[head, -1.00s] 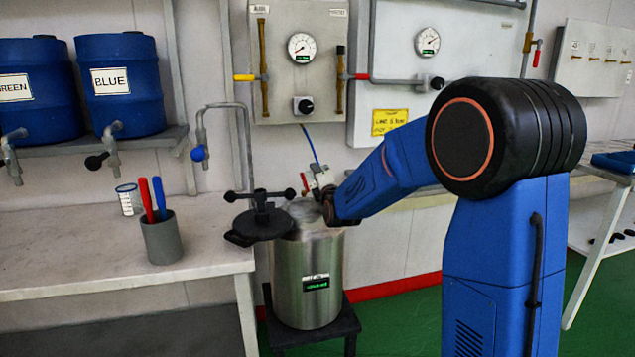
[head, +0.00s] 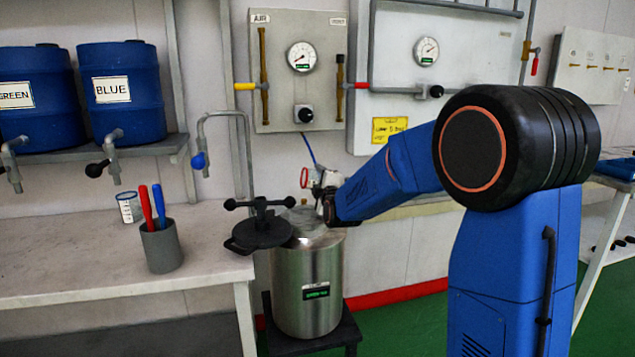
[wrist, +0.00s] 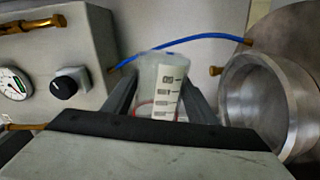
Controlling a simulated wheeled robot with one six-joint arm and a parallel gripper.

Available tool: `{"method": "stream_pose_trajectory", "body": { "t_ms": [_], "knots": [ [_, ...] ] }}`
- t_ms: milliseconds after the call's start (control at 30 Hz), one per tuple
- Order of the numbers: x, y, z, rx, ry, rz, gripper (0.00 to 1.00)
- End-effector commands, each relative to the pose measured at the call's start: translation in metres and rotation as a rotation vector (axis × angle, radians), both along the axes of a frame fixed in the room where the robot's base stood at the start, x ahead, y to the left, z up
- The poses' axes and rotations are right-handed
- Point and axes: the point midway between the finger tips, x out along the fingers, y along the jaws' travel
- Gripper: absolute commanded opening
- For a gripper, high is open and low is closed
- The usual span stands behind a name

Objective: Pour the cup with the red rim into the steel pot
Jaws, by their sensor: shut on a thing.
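The cup with the red rim (head: 305,178) is small in the head view, just above the steel pot, and looks tipped with its rim to the left. In the wrist view the pale, see-through cup (wrist: 158,80) with a printed scale is between the fingers. My gripper (head: 318,188) is shut on it; it also shows in the wrist view (wrist: 160,95). The steel pot (head: 308,285) stands on a dark stand with a green display. Its round mouth (wrist: 235,85) is at the right in the wrist view. The cup's contents cannot be made out.
The black lid (head: 260,236) sits swung aside at the pot's left. A worktable (head: 80,277) holds a grey holder (head: 161,247) with red and blue sticks and another cup (head: 130,207). A gauge panel (head: 295,70) and blue hose (wrist: 200,38) are behind the gripper.

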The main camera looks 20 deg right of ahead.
Motion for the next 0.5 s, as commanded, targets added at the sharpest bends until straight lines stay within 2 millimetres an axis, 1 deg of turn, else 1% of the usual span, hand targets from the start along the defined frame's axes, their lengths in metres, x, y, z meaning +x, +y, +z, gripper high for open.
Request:
{"method": "stream_pose_trajectory", "body": {
  "t_ms": [500],
  "knots": [
    [0.0000, -0.0001, 0.0064, 0.528, -0.001, -0.001, 0.25]
  ]
}}
